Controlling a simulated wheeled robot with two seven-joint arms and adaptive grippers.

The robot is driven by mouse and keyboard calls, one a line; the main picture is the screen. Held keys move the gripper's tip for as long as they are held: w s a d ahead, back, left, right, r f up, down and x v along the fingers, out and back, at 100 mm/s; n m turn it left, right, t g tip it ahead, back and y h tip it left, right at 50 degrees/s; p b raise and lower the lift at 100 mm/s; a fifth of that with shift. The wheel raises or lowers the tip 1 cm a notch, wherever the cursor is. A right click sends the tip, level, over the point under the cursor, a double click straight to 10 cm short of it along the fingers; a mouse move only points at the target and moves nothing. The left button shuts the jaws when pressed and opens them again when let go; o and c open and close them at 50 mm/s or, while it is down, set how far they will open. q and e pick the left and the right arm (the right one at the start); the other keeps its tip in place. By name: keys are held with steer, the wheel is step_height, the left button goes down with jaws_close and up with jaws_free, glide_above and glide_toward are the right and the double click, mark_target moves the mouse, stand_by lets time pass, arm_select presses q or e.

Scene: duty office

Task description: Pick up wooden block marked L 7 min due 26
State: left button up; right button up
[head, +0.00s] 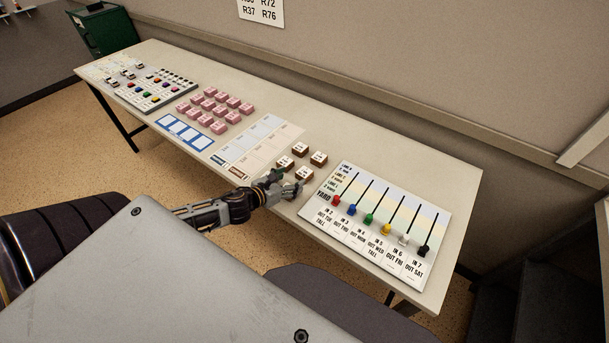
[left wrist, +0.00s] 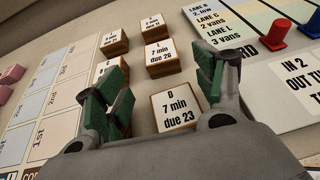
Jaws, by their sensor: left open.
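The wooden block with a white top label reading 7 min due 26 (left wrist: 160,57) stands just beyond my left gripper in the left wrist view; its top letter is small but looks like L. In the head view this block (head: 304,174) is just past the fingertips. My left gripper (head: 288,186) is open and low over the table. In the left wrist view its green-padded fingers (left wrist: 158,92) stand on both sides of another block, D 7 min due 23 (left wrist: 175,112), and hold nothing. My right gripper is not in view.
More wooden blocks (left wrist: 112,41) stand close behind and left. A board with coloured sliders (head: 385,220) lies to the right, a card grid (head: 262,140) to the left. Pink blocks (head: 215,108) and a panel (head: 150,88) are further left. The table (head: 340,130) is clear behind.

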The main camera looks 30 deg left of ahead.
mark_target(300, 175)
arm_select(q)
steer(key=shift+w, duration=0.15)
steer(key=shift+w+f, duration=0.1)
steer(key=shift+w, duration=0.05)
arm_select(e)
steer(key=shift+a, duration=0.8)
arm_select(q)
steer(key=shift+x, duration=1.8)
steer(key=shift+w+d+f, duration=0.2)
steer(key=shift+w+f, duration=0.05)
steer(key=shift+w, duration=0.2)
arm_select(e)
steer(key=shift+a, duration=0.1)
arm_select(q)
steer(key=shift+c, duration=0.2)
